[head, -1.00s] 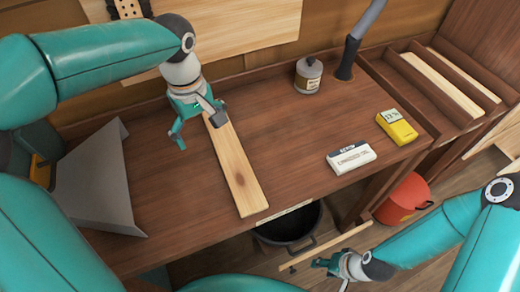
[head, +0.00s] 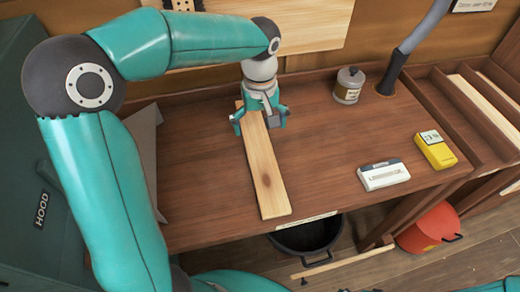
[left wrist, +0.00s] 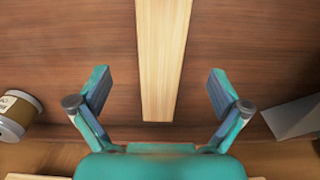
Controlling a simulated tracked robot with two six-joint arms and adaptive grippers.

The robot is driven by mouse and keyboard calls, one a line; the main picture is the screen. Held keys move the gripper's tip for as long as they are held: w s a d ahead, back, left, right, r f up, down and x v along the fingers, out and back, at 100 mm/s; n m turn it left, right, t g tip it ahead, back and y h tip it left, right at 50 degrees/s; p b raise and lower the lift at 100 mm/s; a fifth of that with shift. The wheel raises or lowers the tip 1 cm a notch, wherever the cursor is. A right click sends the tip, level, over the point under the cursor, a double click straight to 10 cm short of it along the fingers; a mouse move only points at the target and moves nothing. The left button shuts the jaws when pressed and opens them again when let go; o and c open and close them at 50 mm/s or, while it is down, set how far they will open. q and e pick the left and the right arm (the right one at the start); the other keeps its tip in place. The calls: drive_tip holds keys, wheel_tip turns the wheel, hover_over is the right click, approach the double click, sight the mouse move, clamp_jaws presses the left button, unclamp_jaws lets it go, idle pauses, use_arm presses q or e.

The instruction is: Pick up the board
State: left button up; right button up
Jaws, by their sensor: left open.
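The board (head: 265,178), a long pale wooden plank with a dark knot, lies flat on the brown workbench, running from the bench's front edge toward the back. My left gripper (head: 260,121) is over the board's far end, pointing down, with its fingers apart on either side of it. In the left wrist view the board (left wrist: 162,60) runs up the middle between the open fingers of the left gripper (left wrist: 160,92), apart from both. The far end of the board is partly hidden by the gripper in the head view. My right gripper is not clearly visible.
On the bench (head: 330,150) stand a lidded can (head: 348,86), a white box (head: 383,175) and a yellow meter (head: 435,150). A grey pipe (head: 415,40) rises at the back. A black bucket (head: 305,238) and a red bucket (head: 428,228) are below the front edge.

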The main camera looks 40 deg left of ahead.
sight(259, 148)
use_arm(q)
drive_tip(key=shift+s+f, duration=0.1)
drive_tip(key=shift+f, duration=3.6)
drive_tip(key=c, duration=1.4)
drive_tip(key=shift+r, duration=0.1)
drive_tip(key=shift+r, duration=0.1)
